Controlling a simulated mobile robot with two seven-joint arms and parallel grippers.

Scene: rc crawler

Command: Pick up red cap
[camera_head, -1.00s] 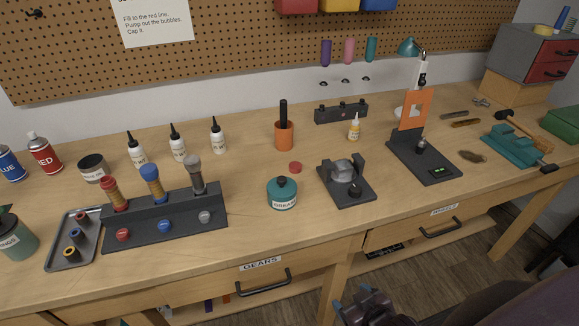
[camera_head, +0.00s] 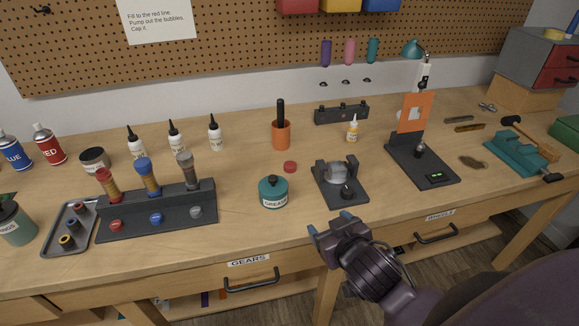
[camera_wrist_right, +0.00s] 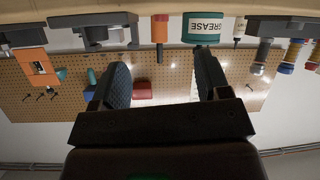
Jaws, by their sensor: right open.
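A small red cap (camera_head: 115,226) sits on the front ledge of the dark shock stand (camera_head: 180,222), left of a blue cap (camera_head: 155,219) and a grey cap (camera_head: 196,212). Another small red disc (camera_head: 290,167) lies on the table behind the grease jar (camera_head: 273,193). My right gripper (camera_head: 329,222) is at the table's front edge, to the right of the stand and in front of the grease jar. Its two fingers stand apart with nothing between them in the right wrist view (camera_wrist_right: 163,78). No red cap shows clearly there. My left gripper is out of view.
A grey tray (camera_head: 50,245) with small parts lies left of the stand, and bottles stand behind it. A dark fixture (camera_head: 341,184) stands right of the grease jar. The table between stand and jar is clear.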

